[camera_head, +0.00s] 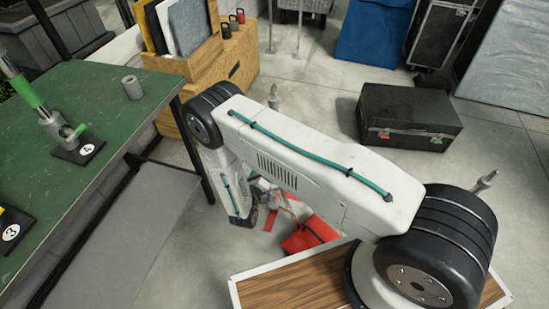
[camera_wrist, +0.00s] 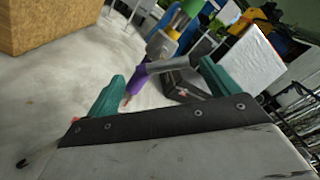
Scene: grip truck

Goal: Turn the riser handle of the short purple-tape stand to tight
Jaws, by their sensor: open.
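In the wrist view, my gripper (camera_wrist: 162,70) is open, with two teal fingers spread apart. Beyond and between the fingers stands a grey metal stand with purple tape (camera_wrist: 137,80); it looks tilted in this view. A grey bar (camera_wrist: 172,65), apparently a handle, reaches from the stand toward the right finger. I cannot tell whether the bar touches that finger. A green part (camera_wrist: 187,14) shows higher up. In the head view, my white arm hides most of this area, and the stand cannot be made out clearly.
A green table (camera_head: 110,110) at left bears a green-tape stand (camera_head: 62,130) marked 4 and a grey cylinder (camera_head: 132,87). A black case (camera_head: 408,118) stands on the floor at right. A red object (camera_head: 310,236) lies below my arm. Wooden boxes (camera_head: 240,62) stand behind.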

